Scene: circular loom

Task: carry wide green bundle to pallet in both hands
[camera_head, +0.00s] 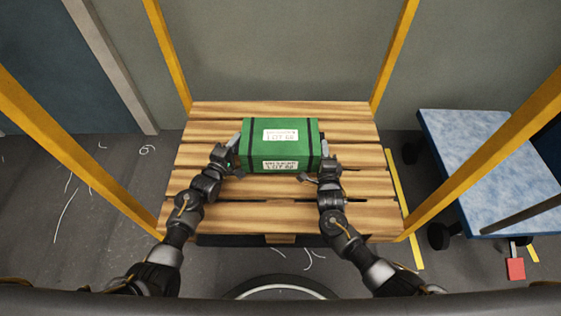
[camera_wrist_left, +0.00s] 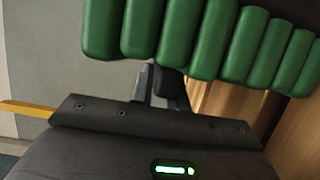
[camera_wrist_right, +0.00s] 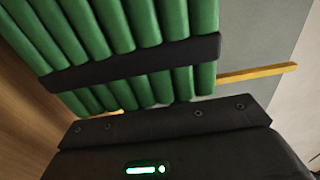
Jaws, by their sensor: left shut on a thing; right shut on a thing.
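The wide green bundle (camera_head: 282,147) has dark straps near both ends and white labels reading LOT 68. It is over the wooden pallet (camera_head: 355,188) in the head view; I cannot tell whether it touches the slats. My left gripper (camera_head: 234,152) is shut on the bundle's left end. My right gripper (camera_head: 326,160) is shut on its right end. The bundle's green rolls fill the top of the left wrist view (camera_wrist_left: 200,35). In the right wrist view (camera_wrist_right: 120,40) they show with a dark strap across them. The right fingertips are hidden there.
Yellow posts stand around the pallet, including a near left post (camera_head: 75,145) and a near right post (camera_head: 485,150). A blue-topped cart (camera_head: 485,165) on wheels stands at the right. Loose pale threads (camera_head: 65,210) lie on the grey floor. Bare slats surround the bundle.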

